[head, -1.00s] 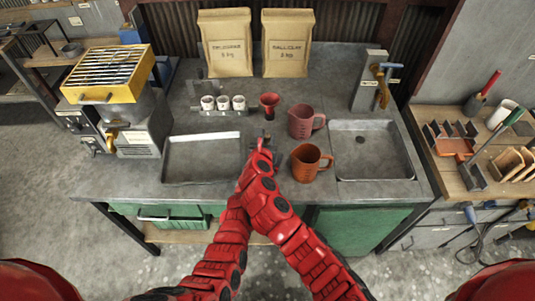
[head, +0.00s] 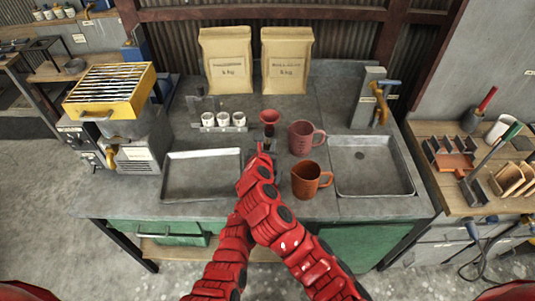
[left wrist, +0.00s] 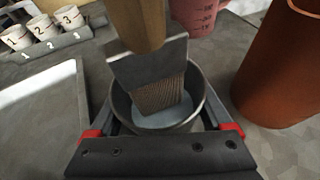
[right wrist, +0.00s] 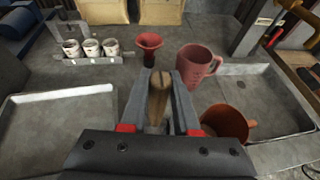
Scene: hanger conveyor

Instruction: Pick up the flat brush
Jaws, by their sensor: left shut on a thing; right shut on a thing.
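The flat brush has a wooden handle, a wide metal ferrule and tan bristles (left wrist: 158,90). Its handle (right wrist: 157,98) stands between the jaws of my right gripper (right wrist: 158,92), which is shut on it. My left gripper (left wrist: 160,125) is shut around a grey metal cup (left wrist: 122,105) holding pale liquid. The brush points down into the cup, its bristle ends at the liquid. In the head view my right gripper (head: 262,150) is over the bench between tray and mugs. My left gripper, the cup and the brush are hidden there behind my right arm.
On the bench (head: 345,208), a shallow tray (head: 203,153) is left, an orange mug (head: 306,180) and pink jug (head: 302,138) close right, then a sink (head: 373,190). A red funnel (head: 269,116) and numbered white cups (head: 222,119) stand behind. Two paper bags (head: 287,62) are at the back.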

